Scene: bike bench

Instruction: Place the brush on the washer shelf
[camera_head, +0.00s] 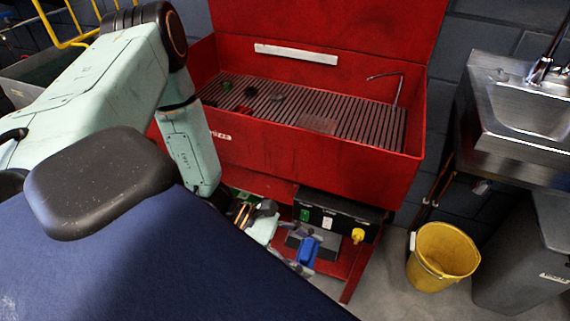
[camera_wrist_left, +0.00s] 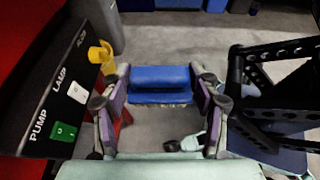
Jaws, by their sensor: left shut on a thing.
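The blue brush (camera_wrist_left: 160,78) sits between the fingers of my left gripper (camera_wrist_left: 160,90), which is shut on it. In the head view the blue brush (camera_head: 308,250) and my left gripper (camera_head: 293,252) are below the basin of the red washer (camera_head: 350,160), in front of its control panel (camera_head: 335,217). The washer's slatted shelf (camera_head: 365,122) lies inside the basin, above and behind the gripper. Whether the brush touches anything besides the fingers cannot be told. My right gripper is not in view.
Small dark and green items (camera_head: 227,86) lie on the left of the slats; their right part looks mostly clear. A yellow bucket (camera_head: 440,256) stands right of the washer, near a steel sink (camera_head: 525,110). A yellow knob (camera_wrist_left: 99,53) sticks out from the panel.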

